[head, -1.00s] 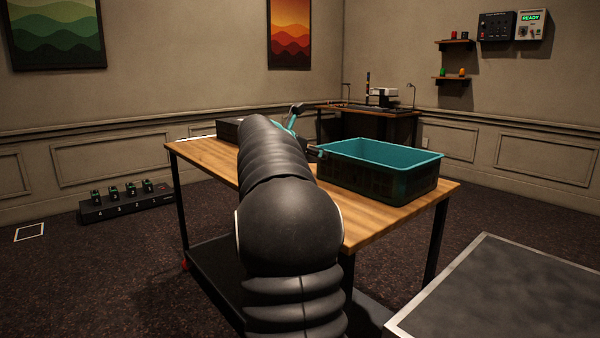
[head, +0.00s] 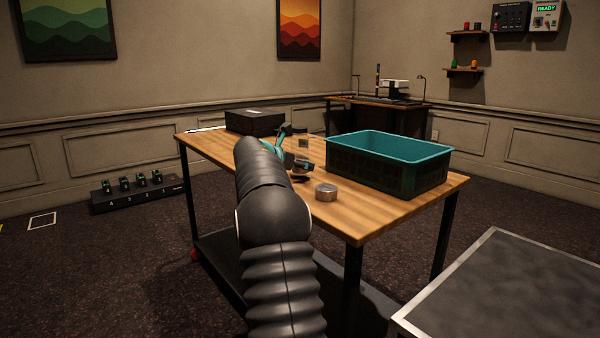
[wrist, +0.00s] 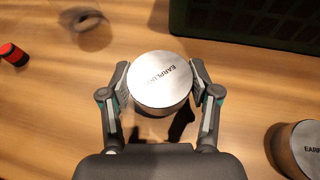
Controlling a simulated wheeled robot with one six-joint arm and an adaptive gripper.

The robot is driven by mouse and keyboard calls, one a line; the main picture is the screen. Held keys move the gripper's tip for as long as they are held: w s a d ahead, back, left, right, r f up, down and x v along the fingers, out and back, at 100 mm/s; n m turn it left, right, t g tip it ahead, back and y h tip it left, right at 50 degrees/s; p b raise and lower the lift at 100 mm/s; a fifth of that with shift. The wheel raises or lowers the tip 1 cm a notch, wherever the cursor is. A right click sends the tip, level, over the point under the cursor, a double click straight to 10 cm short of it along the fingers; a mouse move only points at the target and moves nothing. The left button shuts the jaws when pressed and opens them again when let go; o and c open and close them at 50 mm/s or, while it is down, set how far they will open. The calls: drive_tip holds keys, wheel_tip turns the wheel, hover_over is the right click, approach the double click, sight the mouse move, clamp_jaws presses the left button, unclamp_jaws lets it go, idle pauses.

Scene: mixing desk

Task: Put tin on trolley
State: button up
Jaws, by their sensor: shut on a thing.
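A round silver tin (wrist: 160,80) with "EARPLUGS"-like lettering on its lid sits between the fingers of my gripper (wrist: 160,92) in the wrist view. The fingers are shut on its sides, and a dark shadow shows below it on the wood. A second similar tin (head: 326,192) stands on the wood-topped table (head: 400,208); it also shows cut off in the wrist view (wrist: 300,150). In the head view my gripper (head: 301,168) is over the table, partly hidden by my arm. A grey-topped surface with a metal rim (head: 510,290) stands at lower right, possibly the trolley.
A teal-lined dark crate (head: 388,168) stands on the table right of my gripper. A black box (head: 255,122) is at the table's far left. A red and black cylinder (wrist: 12,54) and a clear round object (wrist: 90,28) lie near the gripper. The grey top is bare.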

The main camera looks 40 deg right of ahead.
drive_tip(key=shift+f, duration=1)
drive_tip(key=shift+f, duration=0.15)
drive_tip(key=o, duration=1.1)
drive_tip(key=shift+o, duration=0.2)
drive_tip(key=shift+a+r, duration=0.15)
drive_tip(key=shift+r, duration=0.1)
drive_tip(key=v, duration=1.1)
drive_tip(key=shift+f+b, duration=0.1)
drive_tip(key=shift+b, duration=0.2)
drive_tip(key=shift+a, duration=0.3)
